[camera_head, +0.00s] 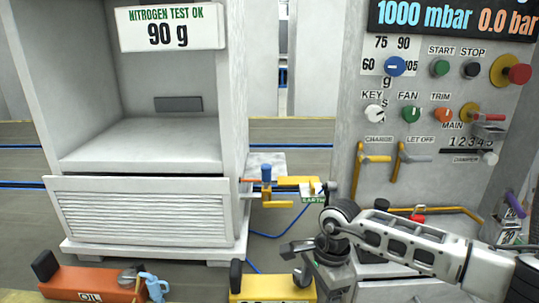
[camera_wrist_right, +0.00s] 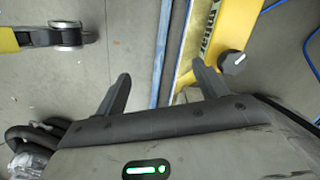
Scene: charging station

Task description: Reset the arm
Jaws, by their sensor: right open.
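My right arm comes in from the right in the camera_head view, bent low in front of the grey control panel (camera_head: 345,150). Its gripper (camera_head: 292,262) is above the floor near the yellow box (camera_head: 270,286) and points left. My left arm and gripper are not in the camera_head view.
An open grey cabinet (camera_head: 225,90) stands left. A yellow clamp (camera_head: 292,181) with an EARTH tag is beside it. Yellow levers (camera_head: 400,158) stick out from the panel.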

